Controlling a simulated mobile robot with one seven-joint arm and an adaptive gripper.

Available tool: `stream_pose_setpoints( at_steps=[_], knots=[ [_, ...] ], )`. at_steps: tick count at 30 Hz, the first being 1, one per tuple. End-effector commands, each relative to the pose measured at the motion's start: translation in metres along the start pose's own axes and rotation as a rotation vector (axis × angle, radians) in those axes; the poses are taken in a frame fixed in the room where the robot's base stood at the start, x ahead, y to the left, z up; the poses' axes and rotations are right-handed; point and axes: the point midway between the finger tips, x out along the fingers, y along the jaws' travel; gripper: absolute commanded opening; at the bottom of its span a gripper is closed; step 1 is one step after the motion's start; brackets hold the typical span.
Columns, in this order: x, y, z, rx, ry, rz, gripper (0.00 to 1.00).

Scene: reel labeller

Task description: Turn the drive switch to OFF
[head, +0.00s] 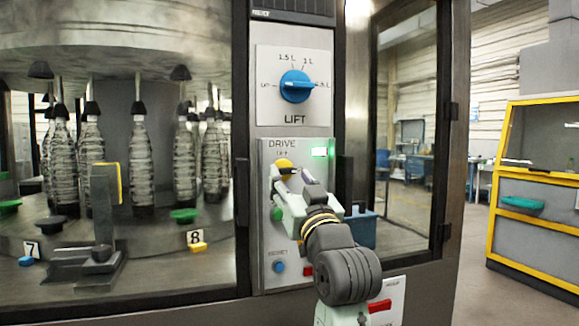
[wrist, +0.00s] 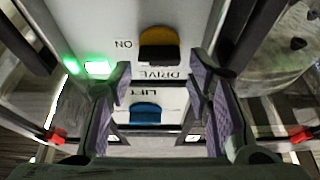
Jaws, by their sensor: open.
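The drive switch is a yellow knob (head: 284,165) on a light panel below the word DRIVE. It also shows in the wrist view (wrist: 158,38), where the panel appears upside down. An ON label (wrist: 123,44) stands beside it there. I cannot tell its exact setting. A green lamp (head: 319,152) beside it is lit and also glows in the wrist view (wrist: 97,67). My gripper (head: 281,178) is open in front of the drive panel, close to the knob. In the wrist view the two fingers stand apart with nothing between them, and the knob shows beyond their tips.
The blue LIFT knob (head: 296,86) is on the panel above. A green button (head: 277,213) and a blue RESET button (head: 279,267) lie below the drive switch. Bottles (head: 139,160) stand behind glass at left. A yellow-framed cabinet (head: 533,200) stands at right, with open floor before it.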

Motion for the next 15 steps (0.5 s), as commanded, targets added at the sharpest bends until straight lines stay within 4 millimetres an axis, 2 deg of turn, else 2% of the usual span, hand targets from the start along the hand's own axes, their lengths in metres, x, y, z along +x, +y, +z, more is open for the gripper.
stream_pose_setpoints(
  at_steps=[1,6,15],
  knots=[
    [0.009,0.0,-0.002,0.001,-0.002,0.0,0.46],
    [0.024,0.0,0.0,0.001,-0.001,0.001,0.46],
    [0.027,0.0,0.0,0.0,0.001,0.001,0.46]
  ],
)
